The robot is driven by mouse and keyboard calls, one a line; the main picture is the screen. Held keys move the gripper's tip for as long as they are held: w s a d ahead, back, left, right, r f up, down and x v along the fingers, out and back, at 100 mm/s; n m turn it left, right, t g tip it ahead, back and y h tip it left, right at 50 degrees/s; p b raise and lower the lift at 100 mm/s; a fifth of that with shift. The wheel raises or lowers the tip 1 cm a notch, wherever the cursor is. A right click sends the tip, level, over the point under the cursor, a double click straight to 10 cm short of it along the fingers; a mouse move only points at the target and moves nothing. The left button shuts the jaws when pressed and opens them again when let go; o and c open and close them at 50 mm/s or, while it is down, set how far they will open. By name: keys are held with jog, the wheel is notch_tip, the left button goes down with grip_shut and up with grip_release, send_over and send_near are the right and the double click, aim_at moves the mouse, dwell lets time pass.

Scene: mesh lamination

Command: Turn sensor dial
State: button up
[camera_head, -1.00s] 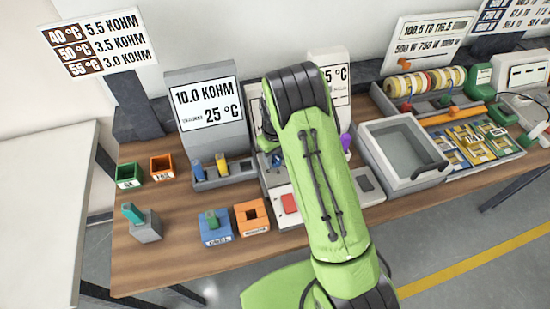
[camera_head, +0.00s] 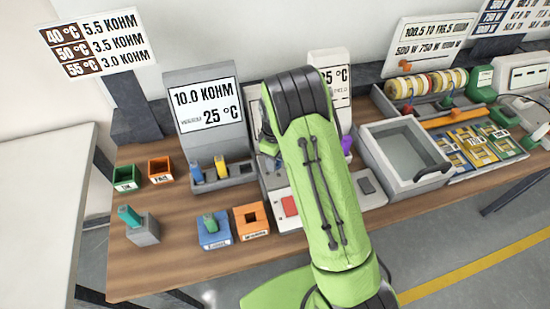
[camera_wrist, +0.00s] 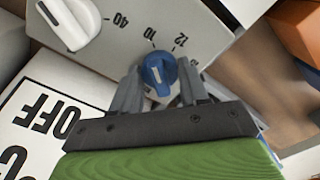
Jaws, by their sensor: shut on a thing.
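A blue dial (camera_wrist: 158,70) with a white pointer mark sits on a light grey panel (camera_wrist: 110,45) in the wrist view. The marks 40, 10 and 12 are printed around it. My gripper (camera_wrist: 158,85) has one grey finger on each side of the blue dial and is shut on it. A white knob (camera_wrist: 68,24) is on the same panel, apart from my gripper. In the head view my green arm (camera_head: 325,190) reaches over the device and hides the dial and my fingertips.
A red button (camera_head: 290,206) is on the device's front. A meter reading 10.0 KOHM and 25 °C (camera_head: 208,105) stands to its left. Orange (camera_head: 251,218) and blue (camera_head: 213,232) boxes are in front. A grey tray (camera_head: 400,150) is at the right.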

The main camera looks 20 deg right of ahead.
jog(key=o, duration=1)
jog(key=shift+o, duration=0.2)
notch_tip(320, 180, up, 16)
jog(key=p, duration=0.1)
jog(key=shift+f+p, duration=0.15)
jog(key=shift+p, duration=0.2)
jog(key=s+r+m+t, duration=0.3)
jog(key=s+r+m, duration=0.2)
jog(key=s+r, duration=0.8)
jog(key=s+f+m+t, duration=0.2)
jog(key=s+m, duration=0.2)
jog(key=s, duration=1.1)
jog(key=shift+t, duration=0.3)
